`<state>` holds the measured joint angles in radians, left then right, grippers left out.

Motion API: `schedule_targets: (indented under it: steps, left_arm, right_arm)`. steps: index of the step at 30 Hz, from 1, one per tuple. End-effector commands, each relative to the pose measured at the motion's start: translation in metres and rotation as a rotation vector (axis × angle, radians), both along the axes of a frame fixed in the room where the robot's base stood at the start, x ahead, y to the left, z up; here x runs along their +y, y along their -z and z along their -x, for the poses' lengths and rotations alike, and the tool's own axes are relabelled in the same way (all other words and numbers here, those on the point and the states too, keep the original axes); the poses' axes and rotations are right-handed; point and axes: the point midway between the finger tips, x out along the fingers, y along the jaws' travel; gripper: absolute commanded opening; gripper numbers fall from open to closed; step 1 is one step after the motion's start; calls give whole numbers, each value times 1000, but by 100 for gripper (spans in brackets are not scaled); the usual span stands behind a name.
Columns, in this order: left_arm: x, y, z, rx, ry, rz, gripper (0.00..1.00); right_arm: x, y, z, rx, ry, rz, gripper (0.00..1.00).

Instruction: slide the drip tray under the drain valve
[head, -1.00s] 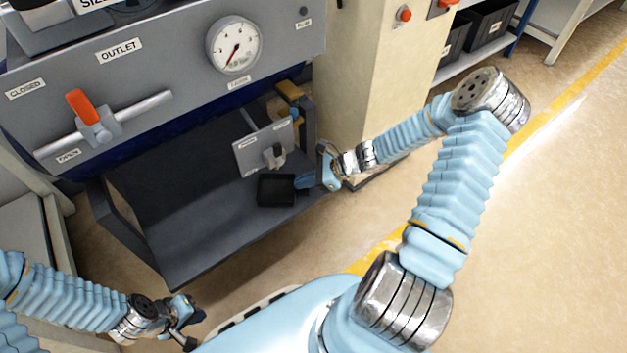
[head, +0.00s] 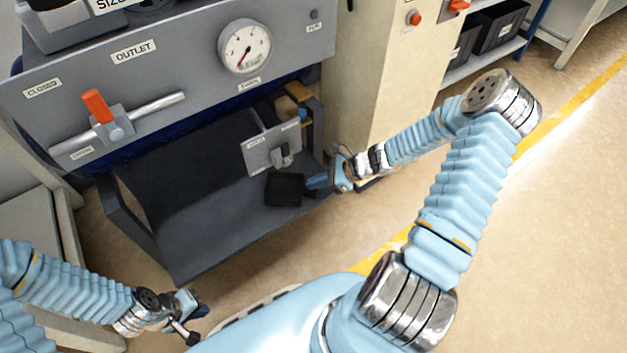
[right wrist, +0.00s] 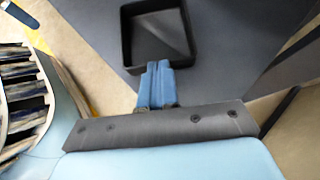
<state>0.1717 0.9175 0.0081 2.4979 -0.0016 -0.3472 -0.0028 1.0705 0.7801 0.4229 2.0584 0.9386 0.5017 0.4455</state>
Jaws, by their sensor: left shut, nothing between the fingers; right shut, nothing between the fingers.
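The drip tray (head: 284,190) is a small black square tray on the dark grey shelf, near its right end. In the right wrist view the tray (right wrist: 160,40) is empty, with raised walls. The drain valve (head: 282,156) sits on a light grey labelled plate just behind the tray. My right gripper (head: 318,181) is shut, with its blue fingertips at the tray's near right wall; in the right wrist view the fingers (right wrist: 157,70) meet the wall or lie very close to it. My left gripper (head: 196,322) is shut and empty at the lower left, away from the shelf.
The dark shelf (head: 200,225) is bare left of the tray. Above it hangs a grey panel with a gauge (head: 245,46) and an orange-handled outlet valve (head: 98,106). A beige cabinet (head: 372,80) stands right of the shelf, close to my right arm.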

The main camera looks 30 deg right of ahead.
Motion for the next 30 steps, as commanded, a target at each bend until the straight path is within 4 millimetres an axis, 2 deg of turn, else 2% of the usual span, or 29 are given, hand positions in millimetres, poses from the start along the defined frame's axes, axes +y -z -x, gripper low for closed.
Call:
schedule_targets:
  steps: [1, 6, 18, 21, 24, 30]
  left_arm:
    - [0, -5, 0, 0, 0, 0, 0]
    - [1, -5, 0, -3, -2, -4, 0]
    - [2, -11, -1, -5, -3, -5, 0]
    - [2, -11, -1, -4, -3, -6, 0]
    - [2, -12, -1, -4, -4, -6, 0]
    - [2, -12, -1, -4, -4, -6, 0]
  right_arm:
    - [1, -6, -1, -2, -2, -1, 0]
    - [-3, -3, -3, 2, -5, 3, 0]
    - [-76, -5, 46, -1, -1, 2, 0]
    - [-89, -4, 55, -2, -3, 0, 0]
    - [-97, -4, 61, -1, -4, 0, 0]
    - [-101, -4, 64, -1, -6, -1, 0]
